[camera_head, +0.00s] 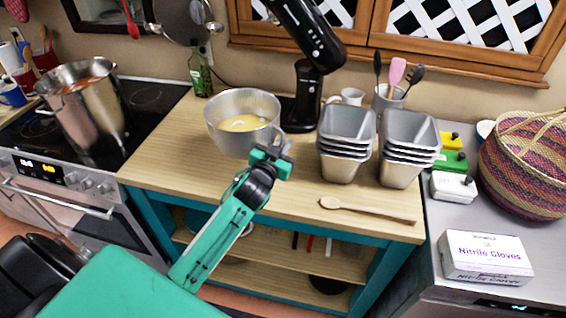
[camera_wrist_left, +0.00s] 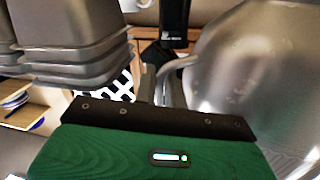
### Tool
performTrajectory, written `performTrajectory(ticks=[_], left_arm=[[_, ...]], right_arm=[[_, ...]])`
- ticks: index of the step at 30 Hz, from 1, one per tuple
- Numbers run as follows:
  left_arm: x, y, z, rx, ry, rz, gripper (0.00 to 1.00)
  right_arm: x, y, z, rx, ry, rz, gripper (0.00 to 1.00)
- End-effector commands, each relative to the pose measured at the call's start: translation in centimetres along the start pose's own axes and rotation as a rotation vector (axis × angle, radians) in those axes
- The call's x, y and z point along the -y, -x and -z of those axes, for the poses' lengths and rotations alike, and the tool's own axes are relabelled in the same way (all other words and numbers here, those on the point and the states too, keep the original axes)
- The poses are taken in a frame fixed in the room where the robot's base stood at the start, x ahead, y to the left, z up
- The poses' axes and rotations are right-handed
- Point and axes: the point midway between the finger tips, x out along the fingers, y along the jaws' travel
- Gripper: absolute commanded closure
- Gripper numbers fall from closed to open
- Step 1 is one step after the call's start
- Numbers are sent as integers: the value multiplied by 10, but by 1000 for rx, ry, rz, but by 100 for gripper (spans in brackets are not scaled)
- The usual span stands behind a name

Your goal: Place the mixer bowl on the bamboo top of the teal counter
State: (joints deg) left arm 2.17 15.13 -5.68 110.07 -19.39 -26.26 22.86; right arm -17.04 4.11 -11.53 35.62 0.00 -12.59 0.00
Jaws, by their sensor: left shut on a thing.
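The mixer bowl (camera_head: 228,138), a shiny metal bowl with yellow contents, is upright over the left part of the bamboo top (camera_head: 160,152) of the teal counter (camera_head: 380,262). I cannot tell whether its base touches the wood. My left gripper (camera_head: 277,150) is at the bowl's front right side, shut on its handle. In the left wrist view the bowl (camera_wrist_left: 255,75) fills the right side, and its curved handle (camera_wrist_left: 178,68) is at the fingers (camera_wrist_left: 160,85). My right gripper is not in view.
The black stand mixer (camera_head: 303,95) is behind the bowl, head tilted up. Stacked metal tins (camera_head: 345,145) stand right of it. A wooden spoon (camera_head: 368,211) lies near the front edge. A green bottle (camera_head: 200,75) is behind left. A stove with a pot (camera_head: 88,110) is left.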

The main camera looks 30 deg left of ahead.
Motion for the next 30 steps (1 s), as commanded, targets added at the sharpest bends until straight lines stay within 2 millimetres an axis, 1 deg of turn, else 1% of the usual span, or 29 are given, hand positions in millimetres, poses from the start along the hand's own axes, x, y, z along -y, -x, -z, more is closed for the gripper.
performTrajectory(ticks=[1, 4, 6, 11, 18, 21, 30], left_arm=[[-1, -1, -9, 0, -2, 2, 100], [-5, -1, -27, -1, -2, 0, 100], [-6, -2, -35, -4, -3, 2, 100], [-8, -2, -45, -6, -4, 2, 100], [-14, -3, -75, -3, -3, 2, 100], [-15, -3, -80, -6, -3, 0, 100], [-15, -3, -82, -6, -4, 0, 100]], right_arm=[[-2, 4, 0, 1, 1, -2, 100], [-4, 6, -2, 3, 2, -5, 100], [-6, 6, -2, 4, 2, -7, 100], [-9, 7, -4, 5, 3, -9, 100], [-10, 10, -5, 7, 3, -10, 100], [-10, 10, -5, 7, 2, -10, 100], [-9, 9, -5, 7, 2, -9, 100]])
